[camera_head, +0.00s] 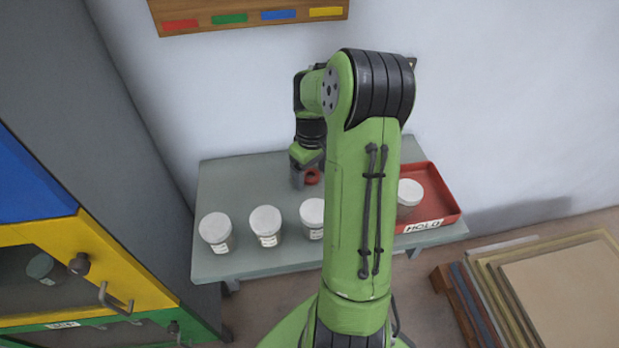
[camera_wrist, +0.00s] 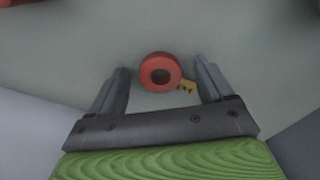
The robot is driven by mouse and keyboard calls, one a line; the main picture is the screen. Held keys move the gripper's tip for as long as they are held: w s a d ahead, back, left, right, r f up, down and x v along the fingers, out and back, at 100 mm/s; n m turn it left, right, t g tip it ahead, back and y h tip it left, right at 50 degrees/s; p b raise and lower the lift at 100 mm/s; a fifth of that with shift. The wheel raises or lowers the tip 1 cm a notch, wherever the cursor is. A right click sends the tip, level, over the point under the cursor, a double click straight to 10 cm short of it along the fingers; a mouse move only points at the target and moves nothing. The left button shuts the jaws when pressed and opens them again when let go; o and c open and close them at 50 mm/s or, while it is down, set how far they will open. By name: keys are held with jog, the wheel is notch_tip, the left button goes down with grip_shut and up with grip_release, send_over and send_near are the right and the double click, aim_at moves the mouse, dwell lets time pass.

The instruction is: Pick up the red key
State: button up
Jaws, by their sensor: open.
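The red key (camera_wrist: 147,72) has a round red ring head and a short brass bit. It lies on the grey table (camera_head: 240,182). In the wrist view it sits between the two fingers of my gripper (camera_wrist: 163,82), a gap showing on both sides, with the bit pointing towards the right finger. My gripper is open and empty, pointing down over the table.
White-lidded jars (camera_head: 215,228), (camera_head: 265,220), (camera_head: 312,213) stand along the table's front. A red tray (camera_head: 440,190) labelled HOLD with a white-lidded jar (camera_head: 410,192) is at the right. A rack (camera_head: 253,15) with coloured labels hangs on the wall. A coloured cabinet (camera_head: 85,260) stands left.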

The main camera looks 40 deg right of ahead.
jog(key=shift+r, duration=0.1)
jog(key=c, duration=1.1)
notch_tip(320, 180, up, 10)
jog(key=p, duration=0.2)
jog(key=shift+p, duration=0.3)
jog(key=shift+c, duration=0.2)
